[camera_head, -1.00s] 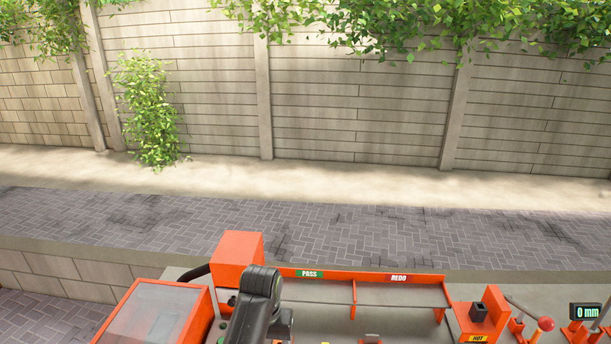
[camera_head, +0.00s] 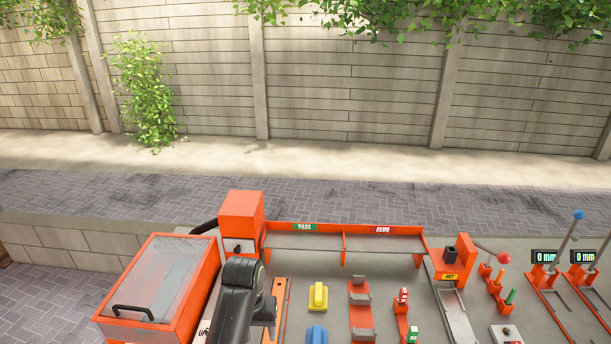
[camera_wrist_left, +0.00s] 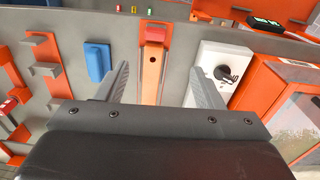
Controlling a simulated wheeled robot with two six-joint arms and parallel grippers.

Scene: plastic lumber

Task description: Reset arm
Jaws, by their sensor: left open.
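My left arm (camera_head: 240,295) comes in at the bottom of the head view, over the bench between the clear-lidded orange box and the yellow block. In the left wrist view my left gripper (camera_wrist_left: 158,82) is open, with its two grey fingers apart and nothing between them. An orange strip with a red block (camera_wrist_left: 153,34) at its far end lies beyond the gap. My right gripper is not in view.
The bench holds a clear-lidded orange box (camera_head: 165,275), a yellow block (camera_head: 318,297), a blue block (camera_head: 317,335), a PASS/REDO rack (camera_head: 343,238) and levers with displays at right. A white knob box (camera_wrist_left: 218,62) lies beside my right finger.

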